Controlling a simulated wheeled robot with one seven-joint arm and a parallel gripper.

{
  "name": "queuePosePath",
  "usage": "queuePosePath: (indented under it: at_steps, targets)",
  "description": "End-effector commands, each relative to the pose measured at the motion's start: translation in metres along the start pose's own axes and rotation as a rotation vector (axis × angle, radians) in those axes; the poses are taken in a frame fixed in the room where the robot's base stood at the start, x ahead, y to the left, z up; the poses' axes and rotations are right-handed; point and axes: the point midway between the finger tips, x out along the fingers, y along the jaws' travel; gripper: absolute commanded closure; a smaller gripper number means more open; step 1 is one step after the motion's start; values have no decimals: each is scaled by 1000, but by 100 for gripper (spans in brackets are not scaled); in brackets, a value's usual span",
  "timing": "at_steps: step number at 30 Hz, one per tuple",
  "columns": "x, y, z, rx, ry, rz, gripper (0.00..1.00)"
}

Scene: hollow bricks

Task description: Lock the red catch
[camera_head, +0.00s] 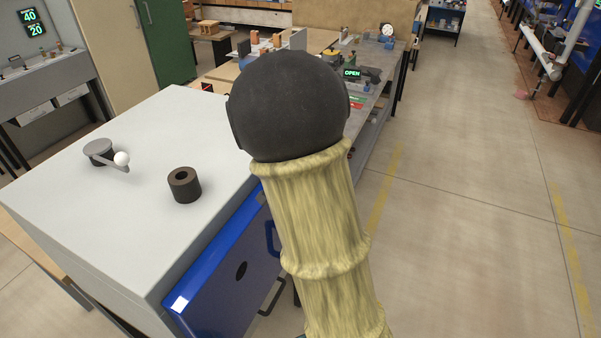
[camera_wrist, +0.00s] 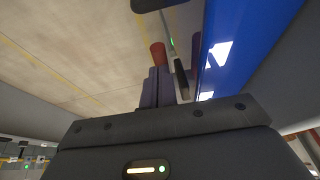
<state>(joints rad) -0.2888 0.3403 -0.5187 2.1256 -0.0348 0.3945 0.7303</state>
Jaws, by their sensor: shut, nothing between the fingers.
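A red piece (camera_wrist: 158,54), probably the red catch, shows in the wrist view just beyond the fingertips of my gripper (camera_wrist: 160,72). My gripper is shut with nothing between its fingers. I cannot tell whether the fingers touch the red piece. A blue door face (camera_wrist: 240,45) fills the right of that view, beside the fingers. In the head view the blue door (camera_head: 225,275) is on the front of a white-topped cabinet (camera_head: 110,220). My arm hides my gripper and the red catch there.
On the cabinet top stand a crank with a white knob (camera_head: 121,158) and a dark hollow cylinder (camera_head: 184,185). Dark blue and black handles (camera_head: 272,238) stick out from the cabinet front. Behind is a workbench with an OPEN sign (camera_head: 352,73).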

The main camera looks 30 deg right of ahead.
Motion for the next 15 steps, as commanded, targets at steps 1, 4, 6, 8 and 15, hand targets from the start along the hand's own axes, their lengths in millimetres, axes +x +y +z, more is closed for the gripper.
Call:
queuePosePath:
  at_steps: [1,4,6,8,15]
  targets:
    - [2,1,4,-2,-7,6,100]
    - [2,1,4,-3,-9,7,100]
    - [3,1,4,-3,-10,7,100]
    - [3,1,5,-3,-10,8,100]
    - [-2,2,3,-4,-12,8,100]
